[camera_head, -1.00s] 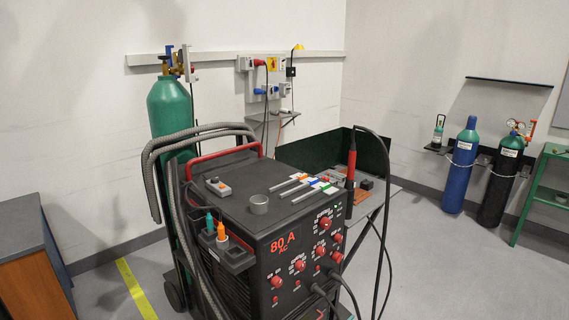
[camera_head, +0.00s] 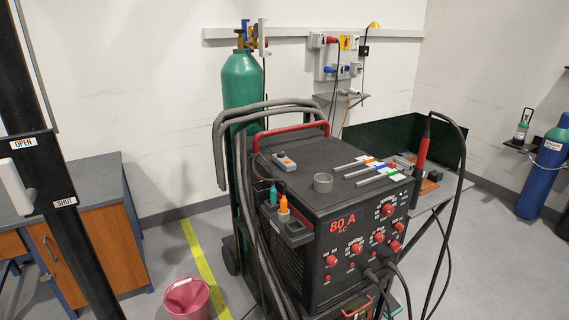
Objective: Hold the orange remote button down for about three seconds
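A small grey remote (camera_head: 284,161) lies on top of the black welding machine (camera_head: 340,215), near its back left edge. A small orange-red spot shows on the remote and looks like its button. A thin cable runs from the remote down the machine's left side. Neither of my grippers shows in the head view.
A grey ring (camera_head: 323,182) and several colour-tagged rods (camera_head: 372,170) lie on the machine top. A green cylinder (camera_head: 242,82) and grey hoses stand behind it. A pink bucket (camera_head: 187,298) stands on the floor. A black post (camera_head: 60,160) with a white lever (camera_head: 16,187) is at left.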

